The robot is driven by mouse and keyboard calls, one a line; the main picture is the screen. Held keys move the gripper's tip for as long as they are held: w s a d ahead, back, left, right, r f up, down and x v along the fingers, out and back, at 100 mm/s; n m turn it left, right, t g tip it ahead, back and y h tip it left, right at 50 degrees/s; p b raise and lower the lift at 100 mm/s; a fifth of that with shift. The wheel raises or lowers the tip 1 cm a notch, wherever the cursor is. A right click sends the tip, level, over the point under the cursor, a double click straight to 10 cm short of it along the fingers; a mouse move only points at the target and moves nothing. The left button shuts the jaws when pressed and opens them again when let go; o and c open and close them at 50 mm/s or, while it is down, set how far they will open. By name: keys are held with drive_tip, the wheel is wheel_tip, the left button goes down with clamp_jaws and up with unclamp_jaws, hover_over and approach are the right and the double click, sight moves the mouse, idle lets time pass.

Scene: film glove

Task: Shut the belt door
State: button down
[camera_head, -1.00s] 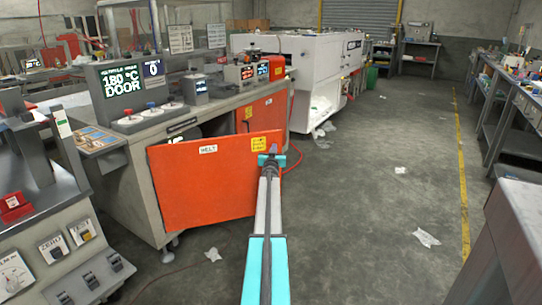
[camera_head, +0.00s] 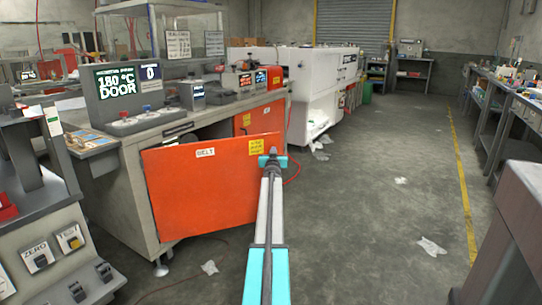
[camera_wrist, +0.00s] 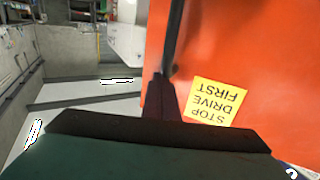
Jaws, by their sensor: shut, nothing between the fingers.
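The belt door (camera_head: 205,190) is an orange panel with a white "BELT" label and a yellow notice. It stands open, swung out from the grey machine's front, with a dark gap behind its top edge. My gripper (camera_head: 273,153) is at the door's right edge, close to the yellow notice. Its fingers are shut and hold nothing. In the wrist view the door (camera_wrist: 240,50) fills the right side, with its "STOP DRIVE FIRST" notice upside down. My dark fingers (camera_wrist: 167,75) lie across the door near its edge; whether they touch it I cannot tell.
The grey machine (camera_head: 120,200) carries a screen (camera_head: 117,83) reading "180 °C DOOR". A grey bench (camera_head: 45,240) stands at near left, another grey surface (camera_head: 515,240) at near right. Open floor (camera_head: 370,200) with scraps lies right of the door. A red hose (camera_head: 294,172) runs behind it.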

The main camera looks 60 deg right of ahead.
drive_tip(key=shift+w, duration=0.1)
idle(0.4)
drive_tip(key=shift+a, duration=0.1)
drive_tip(key=shift+s+a+b, duration=0.4)
drive_tip(key=shift+a, duration=0.1)
drive_tip(key=s+a+b, duration=0.7)
drive_tip(key=s+a, duration=0.1)
drive_tip(key=s, duration=0.1)
drive_tip(key=shift+s+a, duration=0.2)
drive_tip(key=shift+a, duration=0.05)
idle(0.3)
